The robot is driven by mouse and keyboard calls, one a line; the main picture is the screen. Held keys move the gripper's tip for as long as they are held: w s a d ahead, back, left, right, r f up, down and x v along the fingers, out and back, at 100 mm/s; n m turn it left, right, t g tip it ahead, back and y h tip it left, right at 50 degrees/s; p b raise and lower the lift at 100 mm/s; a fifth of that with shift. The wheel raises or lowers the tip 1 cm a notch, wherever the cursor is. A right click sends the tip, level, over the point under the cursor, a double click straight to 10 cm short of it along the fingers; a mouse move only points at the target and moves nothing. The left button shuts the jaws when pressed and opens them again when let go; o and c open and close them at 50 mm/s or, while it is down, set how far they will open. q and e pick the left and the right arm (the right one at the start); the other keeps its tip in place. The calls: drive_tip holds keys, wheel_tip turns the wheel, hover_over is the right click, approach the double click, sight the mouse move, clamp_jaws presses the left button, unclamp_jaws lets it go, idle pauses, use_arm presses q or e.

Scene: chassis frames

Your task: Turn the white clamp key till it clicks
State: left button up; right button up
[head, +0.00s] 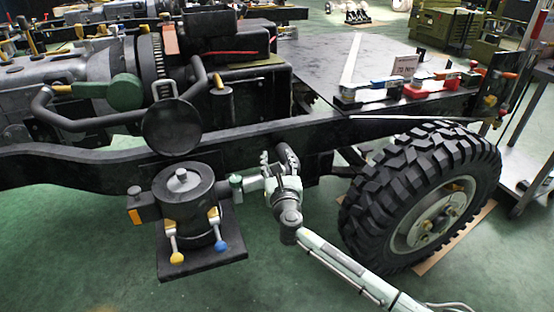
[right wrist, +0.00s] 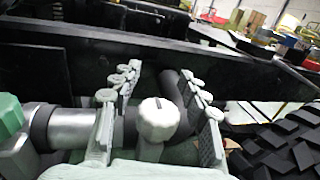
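The white clamp key (right wrist: 157,118) is a rounded white knob on a metal pipe fitting (right wrist: 75,128) in the right wrist view. My right gripper (right wrist: 158,88) is open, with one finger on each side of the key. Gaps show between the key and both fingers, so it is not gripped. In the head view my right gripper (head: 278,162) is at the pipe beside the black filter housing, below the frame rail. The key cannot be made out clearly there, as the gripper covers that spot. My left gripper is not in view.
The black housing (head: 178,203) with yellow and blue levers stands left of the gripper. The black chassis rail (head: 330,132) runs just behind and above. A large tyre (head: 385,185) is close on the right. Green floor is clear in front.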

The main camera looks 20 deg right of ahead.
drive_tip(key=shift+s, duration=0.1)
drive_tip(key=v, duration=1.1)
drive_tip(key=shift+s, duration=0.4)
drive_tip(key=shift+a, duration=0.1)
